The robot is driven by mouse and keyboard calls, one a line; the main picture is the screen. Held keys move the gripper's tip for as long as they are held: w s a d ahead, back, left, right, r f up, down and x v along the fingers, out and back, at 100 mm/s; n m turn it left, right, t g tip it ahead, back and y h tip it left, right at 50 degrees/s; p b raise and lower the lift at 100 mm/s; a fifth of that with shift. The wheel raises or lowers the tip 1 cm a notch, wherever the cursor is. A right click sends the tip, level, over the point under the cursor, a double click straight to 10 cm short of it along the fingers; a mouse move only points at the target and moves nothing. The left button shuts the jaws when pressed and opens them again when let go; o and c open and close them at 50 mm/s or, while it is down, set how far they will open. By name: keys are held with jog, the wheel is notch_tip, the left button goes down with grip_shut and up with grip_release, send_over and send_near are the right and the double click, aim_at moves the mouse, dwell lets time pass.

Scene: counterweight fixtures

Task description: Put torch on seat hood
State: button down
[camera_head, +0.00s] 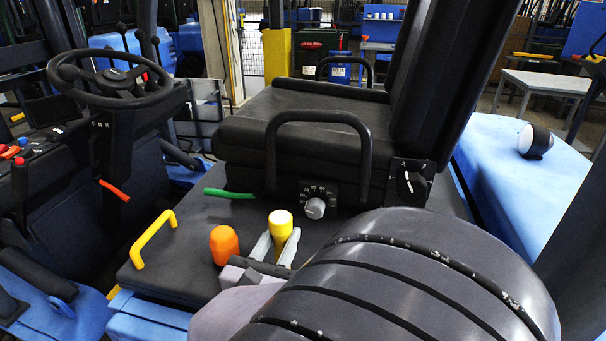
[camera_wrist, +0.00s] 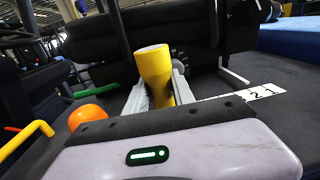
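The torch (camera_head: 281,222) is a yellow cylinder with a wider top. It stands upright between the two grey fingers of my gripper (camera_head: 276,249), above or on the dark seat hood (camera_head: 185,262). In the wrist view the torch (camera_wrist: 154,68) has a finger close against each side, and my gripper (camera_wrist: 158,92) looks shut on it. The torch's lower end is hidden by the gripper body, so I cannot tell whether it touches the hood. The hood is a flat dark panel in front of the seat base, with a yellow handle (camera_head: 150,238) at its left edge.
An orange rounded object (camera_head: 224,244) stands on the hood just left of my gripper. A green lever (camera_head: 229,194) and a dial (camera_head: 315,208) are at the seat base (camera_head: 290,140). The steering wheel (camera_head: 108,78) is at the left. The hood's middle left is clear.

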jog(key=c, duration=1)
grip_release()
jog(key=shift+c, duration=0.2)
